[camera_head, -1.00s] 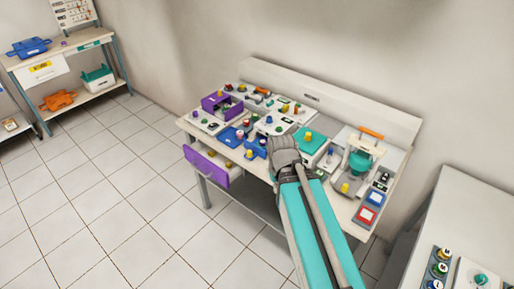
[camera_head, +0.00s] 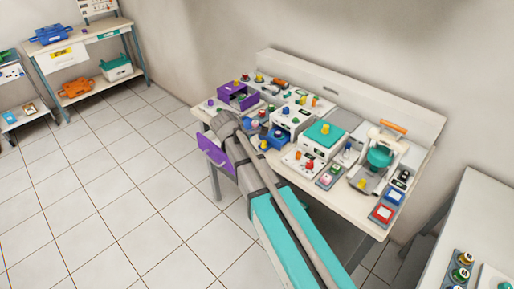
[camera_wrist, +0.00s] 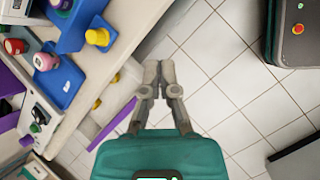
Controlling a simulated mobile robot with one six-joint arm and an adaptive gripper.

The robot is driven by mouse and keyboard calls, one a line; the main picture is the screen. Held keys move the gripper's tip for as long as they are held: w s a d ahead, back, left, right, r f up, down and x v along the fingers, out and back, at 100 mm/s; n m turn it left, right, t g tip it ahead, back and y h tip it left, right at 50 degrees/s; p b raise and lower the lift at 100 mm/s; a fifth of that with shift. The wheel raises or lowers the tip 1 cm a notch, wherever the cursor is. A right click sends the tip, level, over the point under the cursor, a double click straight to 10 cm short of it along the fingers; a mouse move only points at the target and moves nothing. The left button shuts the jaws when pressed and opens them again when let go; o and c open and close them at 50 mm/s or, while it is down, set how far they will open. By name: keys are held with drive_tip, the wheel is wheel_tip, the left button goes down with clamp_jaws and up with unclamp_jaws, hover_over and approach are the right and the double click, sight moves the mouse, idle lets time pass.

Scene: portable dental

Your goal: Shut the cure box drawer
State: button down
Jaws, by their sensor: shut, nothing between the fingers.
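A purple-fronted drawer (camera_head: 212,151) sticks out open from under the left end of the worktable. It also shows in the wrist view (camera_wrist: 112,126), with small yellow things inside its pale body. No label reading cure box is legible. A purple open-fronted box (camera_head: 232,101) stands on the tabletop above. My gripper (camera_wrist: 158,72) is shut and empty, its fingertips together over the tiled floor, just right of the drawer in the wrist view. In the head view my wrist and arm cover the drawer's right part, and the fingertips are hidden. Contact with the drawer cannot be told.
The worktable (camera_head: 399,214) is crowded with trays, a teal-topped box (camera_head: 325,133) and a teal device with an orange handle (camera_head: 381,154). A blue tray (camera_wrist: 62,82) lies near its edge. Tiled floor left of the table is clear. Another table stands at right.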

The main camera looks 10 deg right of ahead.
drive_tip(key=w+a+n+t+h+b, duration=0.1)
drive_tip(key=w+a+n+t+h, duration=0.1)
drive_tip(key=w+a+n, duration=0.3)
drive_tip(key=a+n, duration=0.1)
drive_tip(key=a, duration=0.1)
drive_tip(key=shift+a+r+n, duration=0.3)
drive_tip(key=shift+a+r, duration=0.1)
drive_tip(key=shift+w+d+f+b, duration=0.15)
drive_tip(key=shift+b, duration=0.2)
drive_tip(key=b, duration=0.7)
approach(262, 146)
drive_tip(key=x, duration=0.6)
drive_tip(key=shift+a+f, duration=0.3)
drive_tip(key=shift+a, duration=0.1)
drive_tip(key=shift+w+d, duration=0.2)
drive_tip(key=shift+d, duration=0.4)
